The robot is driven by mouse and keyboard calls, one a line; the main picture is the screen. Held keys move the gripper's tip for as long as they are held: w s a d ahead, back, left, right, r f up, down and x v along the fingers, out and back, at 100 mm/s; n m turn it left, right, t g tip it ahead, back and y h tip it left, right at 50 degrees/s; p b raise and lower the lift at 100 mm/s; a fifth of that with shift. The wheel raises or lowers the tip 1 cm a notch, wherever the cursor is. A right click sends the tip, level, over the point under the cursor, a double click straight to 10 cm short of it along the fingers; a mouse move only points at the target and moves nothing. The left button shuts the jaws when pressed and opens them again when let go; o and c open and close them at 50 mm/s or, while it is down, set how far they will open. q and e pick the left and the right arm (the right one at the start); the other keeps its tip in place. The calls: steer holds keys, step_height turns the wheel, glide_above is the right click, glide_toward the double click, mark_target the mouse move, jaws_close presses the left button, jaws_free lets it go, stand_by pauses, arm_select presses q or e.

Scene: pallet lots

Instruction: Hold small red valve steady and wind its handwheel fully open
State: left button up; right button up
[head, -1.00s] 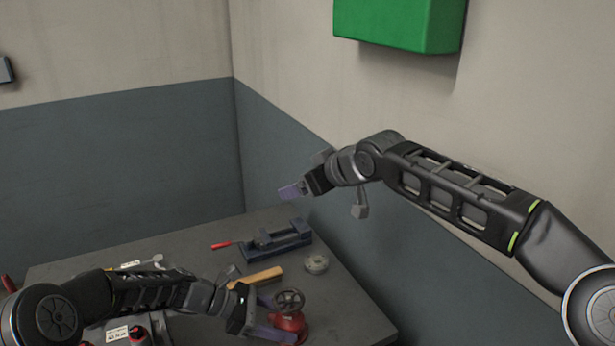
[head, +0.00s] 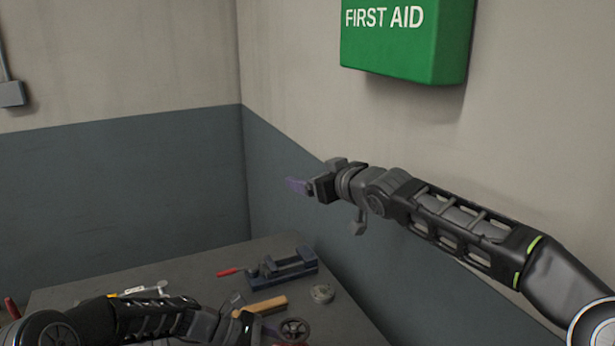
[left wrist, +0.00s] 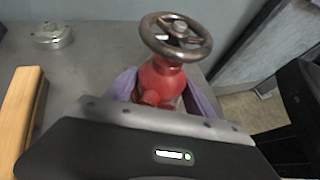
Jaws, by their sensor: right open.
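The small red valve (left wrist: 163,82) stands upright on the table in the left wrist view, its dark spoked handwheel (left wrist: 176,36) on top. In the head view the handwheel (head: 294,329) shows at the bottom edge, with most of the valve body cut off. My left gripper (left wrist: 165,100) has its purple fingers on either side of the red body, below the handwheel. Its own housing hides the lower contact, so I cannot tell whether it grips. My right gripper (head: 297,186) is open and empty, raised well above the table, up and away from the valve.
A dark vise (head: 284,266) with a red-handled tool (head: 229,272), a wooden handle (head: 266,305) and a round metal part (head: 322,293) lie on the table (head: 190,265) near the valve. A green first aid box (head: 405,45) hangs on the wall above my right arm.

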arm_select(q)
steer(key=o, duration=0.4)
steer(key=shift+o, duration=0.2)
steer(key=v, duration=1.2)
